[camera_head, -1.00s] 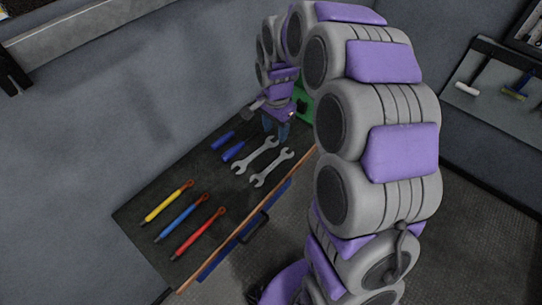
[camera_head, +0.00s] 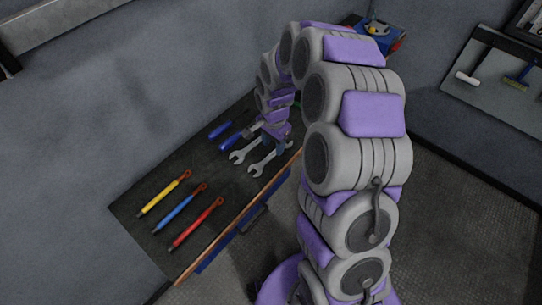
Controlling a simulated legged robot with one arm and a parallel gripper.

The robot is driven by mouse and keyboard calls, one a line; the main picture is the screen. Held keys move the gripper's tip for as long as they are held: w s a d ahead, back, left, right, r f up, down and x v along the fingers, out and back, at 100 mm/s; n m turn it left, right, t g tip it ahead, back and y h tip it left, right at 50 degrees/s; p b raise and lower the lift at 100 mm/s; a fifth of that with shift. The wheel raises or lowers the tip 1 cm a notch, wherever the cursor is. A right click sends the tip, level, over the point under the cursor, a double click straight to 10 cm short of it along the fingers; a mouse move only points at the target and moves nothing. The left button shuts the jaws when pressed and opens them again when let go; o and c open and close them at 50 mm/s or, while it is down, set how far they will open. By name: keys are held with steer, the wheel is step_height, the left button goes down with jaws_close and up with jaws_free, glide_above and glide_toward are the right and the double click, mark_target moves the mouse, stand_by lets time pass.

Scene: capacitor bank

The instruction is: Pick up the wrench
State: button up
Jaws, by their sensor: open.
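Two grey open-ended wrenches lie side by side on the dark workbench top (camera_head: 140,215). The left wrench (camera_head: 240,153) and the right wrench (camera_head: 264,162) show their near jaws and part of their shafts. Their far ends are hidden by my arm and gripper. My gripper (camera_head: 277,147) points down over the far ends of the wrenches. It is open and small in view, and I cannot tell whether it touches a wrench.
Blue-handled tools (camera_head: 220,130) lie left of the wrenches. Yellow (camera_head: 165,193), blue (camera_head: 180,208) and red (camera_head: 197,224) tools lie toward the near end. Between them and the wrenches the bench is clear. A wall stands behind, and a panel (camera_head: 500,80) with brushes is at right.

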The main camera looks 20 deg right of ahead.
mark_target(272, 154)
steer(key=f, duration=0.2)
steer(key=f+b, duration=0.1)
steer(key=f, duration=0.1)
steer(key=shift+w+a, duration=0.1)
steer(key=shift+w, duration=0.3)
steer(key=shift+f, duration=0.4)
steer(key=shift+c, duration=0.2)
jaws_close()
